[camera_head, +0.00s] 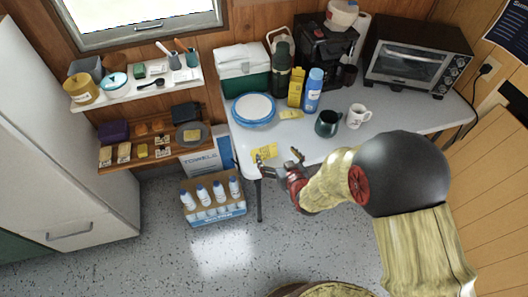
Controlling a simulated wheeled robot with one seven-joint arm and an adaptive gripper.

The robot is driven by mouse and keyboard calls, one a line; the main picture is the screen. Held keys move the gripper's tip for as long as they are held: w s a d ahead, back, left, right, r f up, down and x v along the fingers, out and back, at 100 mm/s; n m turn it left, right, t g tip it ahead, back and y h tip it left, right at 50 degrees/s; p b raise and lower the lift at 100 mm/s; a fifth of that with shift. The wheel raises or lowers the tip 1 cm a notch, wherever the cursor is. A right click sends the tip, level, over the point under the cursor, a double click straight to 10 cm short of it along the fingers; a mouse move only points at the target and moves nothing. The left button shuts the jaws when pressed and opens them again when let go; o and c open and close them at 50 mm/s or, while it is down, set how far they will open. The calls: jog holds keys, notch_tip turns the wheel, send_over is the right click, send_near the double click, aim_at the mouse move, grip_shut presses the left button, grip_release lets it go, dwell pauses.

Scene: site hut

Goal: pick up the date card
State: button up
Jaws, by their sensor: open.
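A small yellow card (264,152) with dark marks lies flat on the white table (285,138), close to its front left corner. It looks like the date card, but its print is too small to read. My gripper (277,158) is open and empty at the table's front edge. Its left finger is just in front of the card, and its right finger is off to the card's right. I cannot tell how high the fingers are above the table.
A dark green mug (327,123), white mug (358,116), blue bottle (313,91) and blue-rimmed plates (254,109) stand behind the card. A yellow item (291,114) lies among them. A bottle carton (213,203) stands on the floor, left of the table leg.

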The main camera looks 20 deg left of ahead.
aim_at(264, 150)
jog(key=shift+o, duration=0.7)
jog(key=shift+s+a+f+y, duration=0.15)
jog(key=shift+s+a+f, duration=0.15)
jog(key=shift+a+f, duration=0.15)
jog(key=shift+s+a+f+y, duration=0.15)
jog(key=shift+s+a+f, duration=0.15)
jog(key=shift+f, duration=0.2)
jog(key=b+x, duration=0.1)
jog(key=x, duration=0.1)
jog(key=shift+w+a+f, duration=0.1)
jog(key=shift+w+a, duration=0.05)
jog(key=shift+a, duration=0.1)
jog(key=x, duration=0.1)
jog(key=b+x, duration=0.1)
jog(key=x, duration=0.1)
jog(key=b+x, duration=0.1)
jog(key=x, duration=0.1)
jog(key=shift+w+r, duration=0.15)
jog(key=shift+r, duration=0.25)
jog(key=shift+c, duration=0.5)
jog(key=c, duration=0.9)
